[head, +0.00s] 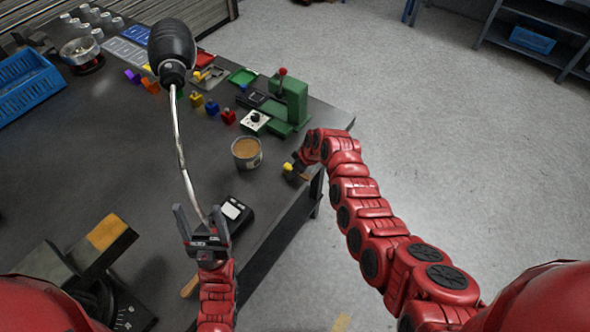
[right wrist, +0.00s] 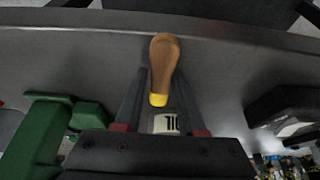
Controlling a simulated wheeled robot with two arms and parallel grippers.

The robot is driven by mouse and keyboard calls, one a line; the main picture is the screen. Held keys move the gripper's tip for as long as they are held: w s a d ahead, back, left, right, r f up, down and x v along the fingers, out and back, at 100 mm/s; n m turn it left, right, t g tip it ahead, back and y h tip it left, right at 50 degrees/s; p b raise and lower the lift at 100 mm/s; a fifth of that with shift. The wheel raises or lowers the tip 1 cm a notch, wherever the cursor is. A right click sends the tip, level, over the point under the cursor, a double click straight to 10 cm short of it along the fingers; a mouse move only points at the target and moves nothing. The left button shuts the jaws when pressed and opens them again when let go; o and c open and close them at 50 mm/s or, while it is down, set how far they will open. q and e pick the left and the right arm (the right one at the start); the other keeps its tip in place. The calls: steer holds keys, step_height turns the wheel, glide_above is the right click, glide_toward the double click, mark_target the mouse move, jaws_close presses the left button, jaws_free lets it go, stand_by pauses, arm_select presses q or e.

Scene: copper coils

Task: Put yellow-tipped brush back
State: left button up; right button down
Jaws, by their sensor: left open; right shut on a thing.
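The yellow-tipped brush has a brown wooden handle and a yellow end. It lies between the fingers of my right gripper (right wrist: 158,105), and its handle (right wrist: 165,62) points away from the wrist in the right wrist view. In the head view my right gripper (head: 297,170) is at the table's right edge, with the brush's yellow end (head: 287,167) showing beside it; the rest is small and partly hidden. My left gripper (head: 198,225) is open near the table's front right, at the lower end of a thin metal stem; I cannot tell if they touch.
A can (head: 247,153) with a brown top stands left of my right gripper. A black lamp-like head (head: 172,48) tops the stem. A green machine (head: 291,100), coloured pieces and a blue crate (head: 28,84) stand farther back. A black meter (head: 238,211) lies near my left gripper. The table's middle-left is clear.

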steer(key=c, duration=0.5)
jaws_free()
steer(key=shift+r, duration=0.15)
